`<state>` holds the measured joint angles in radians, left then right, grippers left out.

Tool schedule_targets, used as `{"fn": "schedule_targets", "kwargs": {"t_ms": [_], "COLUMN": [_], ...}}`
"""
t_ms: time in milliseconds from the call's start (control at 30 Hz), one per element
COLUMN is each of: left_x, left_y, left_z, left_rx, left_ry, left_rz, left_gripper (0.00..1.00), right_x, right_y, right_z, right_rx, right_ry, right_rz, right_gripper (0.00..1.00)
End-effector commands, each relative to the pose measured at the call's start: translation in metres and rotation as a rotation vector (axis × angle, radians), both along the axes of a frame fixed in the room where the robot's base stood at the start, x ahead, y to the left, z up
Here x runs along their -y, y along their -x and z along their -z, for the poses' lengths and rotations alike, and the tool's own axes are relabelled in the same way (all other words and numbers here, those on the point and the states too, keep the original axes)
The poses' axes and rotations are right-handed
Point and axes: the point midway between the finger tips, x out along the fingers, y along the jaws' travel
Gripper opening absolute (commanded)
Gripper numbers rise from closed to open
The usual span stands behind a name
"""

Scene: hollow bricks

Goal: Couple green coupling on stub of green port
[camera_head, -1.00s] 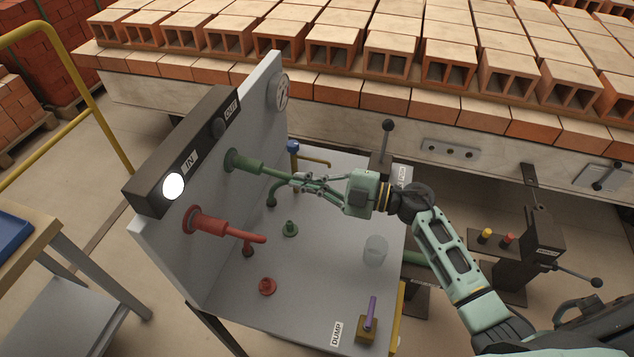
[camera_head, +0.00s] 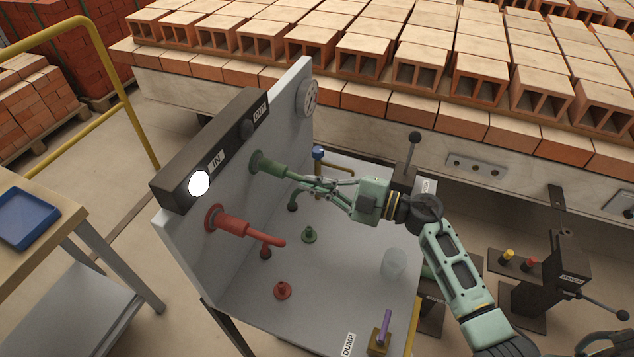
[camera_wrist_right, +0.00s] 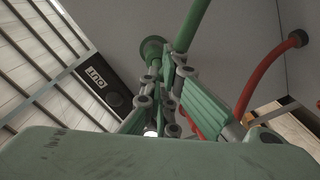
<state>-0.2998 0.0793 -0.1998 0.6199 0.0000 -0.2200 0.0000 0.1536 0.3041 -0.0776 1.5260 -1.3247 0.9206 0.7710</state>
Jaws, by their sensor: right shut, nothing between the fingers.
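The green port (camera_head: 258,162) is a round flange on the upright grey panel, with a thick green cylinder (camera_head: 275,167) pointing out of it toward my right gripper. The flange also shows in the right wrist view (camera_wrist_right: 152,48). My right gripper (camera_head: 305,184) is shut and empty, its fingertips close to the cylinder's outer end. I cannot tell whether they touch it. A green hose (camera_wrist_right: 192,24) runs past the fingers in the wrist view. In the head view a bent green pipe goes down to a dark foot (camera_head: 293,207). Where the coupling ends and the stub begins is unclear.
A red port (camera_head: 213,218) with a red pipe (camera_head: 262,238) sits left on the panel. A green plug (camera_head: 309,235), a red plug (camera_head: 282,290), a clear cup (camera_head: 393,263) and a purple-handled lever (camera_head: 385,325) stand on the grey bench. The hollow bricks (camera_head: 420,65) lie behind.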

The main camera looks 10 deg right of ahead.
Motion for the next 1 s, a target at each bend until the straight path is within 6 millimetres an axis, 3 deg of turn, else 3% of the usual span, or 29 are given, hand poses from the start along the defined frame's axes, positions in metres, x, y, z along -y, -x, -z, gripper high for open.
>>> {"fn": "schedule_targets", "kwargs": {"t_ms": [767, 1000], "left_x": [0.0, 0.0], "left_y": [0.0, 0.0], "left_z": [-0.002, -0.005], "left_rx": [-0.001, 0.0], "left_ry": [0.0, 0.0], "left_rz": [0.0, 0.001], "left_gripper": [0.4, 0.4], "right_x": [-0.01, 0.001], "right_y": [-0.005, 0.001], "right_z": [0.0, 0.001], "right_rx": [-0.001, -0.002], "right_ry": [-0.001, 0.001], "right_rz": [-0.002, 0.0], "right_gripper": [0.0, 0.0]}}
